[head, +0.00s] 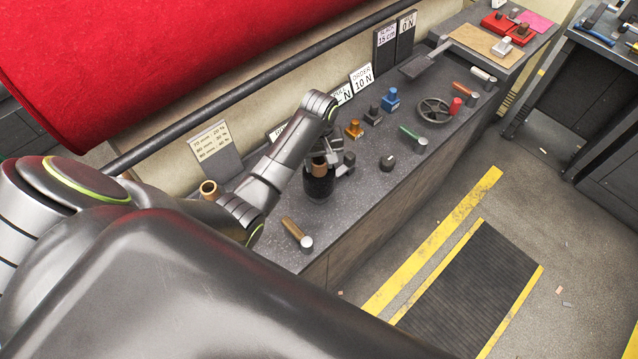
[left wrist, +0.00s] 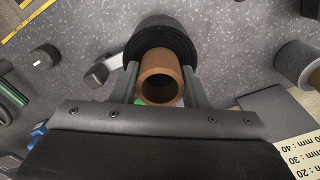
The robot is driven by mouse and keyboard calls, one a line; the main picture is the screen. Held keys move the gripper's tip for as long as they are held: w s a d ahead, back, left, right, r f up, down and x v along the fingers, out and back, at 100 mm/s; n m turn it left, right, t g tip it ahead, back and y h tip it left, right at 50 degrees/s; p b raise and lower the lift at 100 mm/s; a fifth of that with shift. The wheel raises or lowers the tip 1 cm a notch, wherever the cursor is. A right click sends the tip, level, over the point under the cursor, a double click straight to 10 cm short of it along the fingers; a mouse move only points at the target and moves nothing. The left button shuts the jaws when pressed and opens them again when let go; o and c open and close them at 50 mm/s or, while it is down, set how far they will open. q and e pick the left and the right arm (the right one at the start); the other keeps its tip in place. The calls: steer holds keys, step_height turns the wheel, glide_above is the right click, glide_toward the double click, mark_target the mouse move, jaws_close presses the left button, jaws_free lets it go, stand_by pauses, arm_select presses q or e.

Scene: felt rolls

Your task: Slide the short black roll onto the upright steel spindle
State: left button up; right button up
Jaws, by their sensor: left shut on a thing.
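The short black roll (head: 319,187) is upright over the grey bench top, with its brown core tube (head: 319,170) sticking out above. My left gripper (head: 322,160) is shut on this core tube. In the left wrist view, the fingers of my left gripper (left wrist: 163,92) lie on both sides of the core (left wrist: 160,62), with the black roll (left wrist: 160,36) just beyond them. The core's open end faces the camera and is dark inside. I cannot make out the steel spindle, nor tell whether the roll touches the bench. My right gripper is not in view.
A small grey block (head: 346,161) stands close beside the roll, and a black knob (head: 388,162) further right. A brown-handled tool (head: 295,231) lies near the front edge. Another brown core (head: 209,188) stands to the left. Signs line the back wall.

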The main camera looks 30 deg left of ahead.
arm_select(q)
steer(key=shift+f, duration=0.9)
steer(key=shift+f+b, duration=0.7)
steer(key=shift+f, duration=0.3)
steer(key=o, duration=1.2)
